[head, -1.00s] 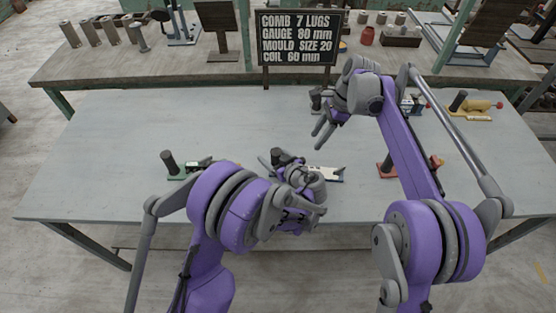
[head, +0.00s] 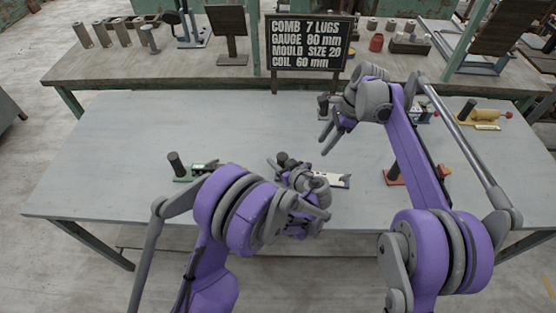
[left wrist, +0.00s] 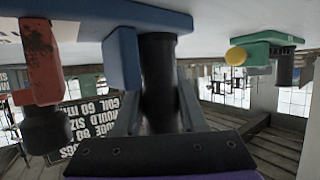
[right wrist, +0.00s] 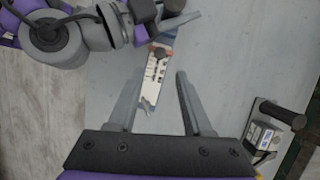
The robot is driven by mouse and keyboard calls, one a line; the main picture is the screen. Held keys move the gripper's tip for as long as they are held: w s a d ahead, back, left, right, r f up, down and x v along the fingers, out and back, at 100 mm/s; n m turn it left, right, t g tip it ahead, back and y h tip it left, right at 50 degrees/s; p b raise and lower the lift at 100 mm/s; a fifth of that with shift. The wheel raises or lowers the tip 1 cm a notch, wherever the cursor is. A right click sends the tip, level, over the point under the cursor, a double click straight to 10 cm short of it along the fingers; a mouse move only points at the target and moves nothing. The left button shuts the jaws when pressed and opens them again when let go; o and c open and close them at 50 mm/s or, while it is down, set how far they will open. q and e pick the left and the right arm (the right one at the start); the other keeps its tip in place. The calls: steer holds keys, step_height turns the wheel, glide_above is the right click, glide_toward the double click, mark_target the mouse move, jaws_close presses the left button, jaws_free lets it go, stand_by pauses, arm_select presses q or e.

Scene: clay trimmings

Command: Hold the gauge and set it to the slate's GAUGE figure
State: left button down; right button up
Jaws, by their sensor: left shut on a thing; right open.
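The gauge (head: 335,181), a pale plate with dark marks, lies on the table in front of my left gripper (head: 284,161). In the left wrist view, that gripper is shut on the gauge's dark upright handle (left wrist: 158,65), beside a blue block (left wrist: 123,58). A red block with a dark knob (left wrist: 45,130) is at the left there. My right gripper (head: 327,143) is open and empty above the table. In the right wrist view, the gauge's scale plate (right wrist: 155,75) shows beyond its open fingers. The slate (head: 306,43) reads GAUGE 80 mm. The scale figures are too small to read.
A green tool (head: 195,172) stands left of the gauge, a red one (head: 396,180) to the right. A yellow one (head: 480,118) and a blue-and-white one (head: 424,115) stand further back. The table's left side (head: 110,150) is clear.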

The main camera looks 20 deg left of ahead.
mark_target(309, 164)
steer(key=shift+o, duration=0.7)
steer(key=s+a+r+n+t+h, duration=0.1)
steer(key=s+a+r+n+h, duration=0.2)
steer(key=n, duration=0.4)
steer(key=shift+h, duration=0.4)
steer(key=f, duration=0.4)
steer(key=w+f, duration=0.1)
steer(key=f, duration=0.7)
steer(key=shift+w+a, duration=0.25)
steer(key=shift+a, duration=0.15)
steer(key=shift+r, duration=0.1)
jaws_close()
